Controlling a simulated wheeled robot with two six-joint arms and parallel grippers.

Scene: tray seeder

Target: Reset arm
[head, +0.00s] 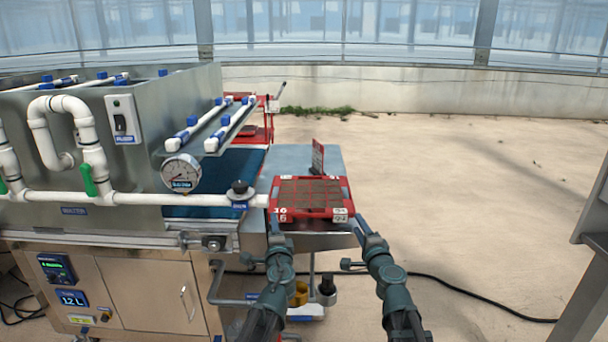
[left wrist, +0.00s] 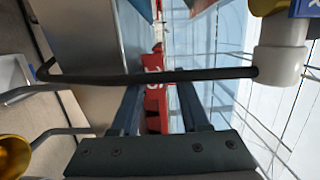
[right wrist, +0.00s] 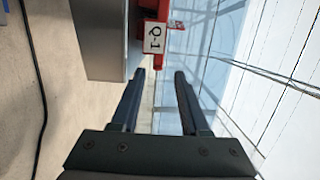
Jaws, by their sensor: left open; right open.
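A red tray (head: 312,212) with brown soil-like cells lies on the steel end table (head: 290,158) of the seeder. White marks show at its front corners. My left gripper (head: 274,227) is open in front of the tray's left front corner. My right gripper (head: 360,229) is open in front of its right front corner. In the left wrist view, part of the red tray (left wrist: 153,112) shows between the open, empty fingers (left wrist: 160,88). In the right wrist view, the tray's white tag (right wrist: 154,38) is beyond the open fingers (right wrist: 159,73), with nothing between them.
The seeder (head: 120,140), with white pipes and a pressure gauge (head: 181,173), fills the left. A dark bar (left wrist: 150,77) crosses the left wrist view. A black cable (head: 470,287) lies on the floor. The floor at right is mostly clear, with a grey frame at the right edge.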

